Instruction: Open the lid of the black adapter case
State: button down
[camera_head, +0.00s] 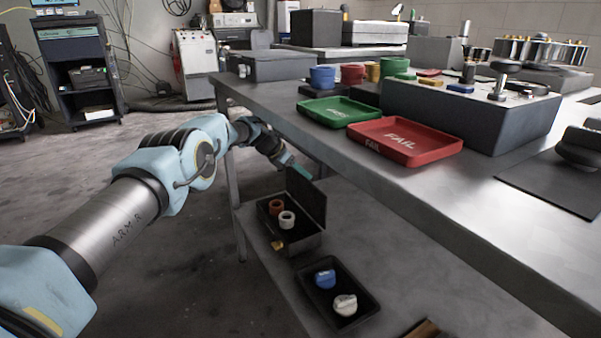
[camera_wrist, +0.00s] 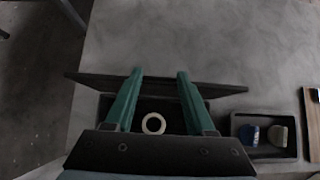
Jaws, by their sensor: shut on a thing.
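The black adapter case (camera_head: 300,247) sits on the lower shelf with its lid (camera_head: 307,198) standing about upright. An orange-brown ring adapter (camera_head: 276,207) and a white one (camera_head: 287,219) are inside. A brass latch (camera_head: 277,245) is on the case's front. My gripper (camera_head: 300,172) is at the lid's upper edge. In the wrist view its green fingers (camera_wrist: 160,72) stand somewhat apart across the lid (camera_wrist: 222,90), shut on it. The exact part between the fingertips is hard to see. The white adapter (camera_wrist: 153,124) shows between the fingers.
A black tray (camera_head: 368,309) with a blue knob (camera_head: 325,279) and a white knob (camera_head: 345,304) lies beside the case. The workbench top (camera_head: 440,195) overhangs the shelf, carrying a green tray (camera_head: 340,112) and a red tray (camera_head: 405,142). A bench leg (camera_head: 238,205) stands near my arm.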

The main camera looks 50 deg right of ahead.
jog(key=shift+s+d+r, duration=0.1)
jog(key=shift+d+r, duration=0.1)
jog(key=shift+r, duration=0.15)
jog(key=c, duration=0.5)
grip_release()
jog(key=shift+c, duration=0.2)
jog(key=o, duration=0.3)
jog(key=shift+a+f, duration=0.1)
jog(key=shift+f, duration=0.1)
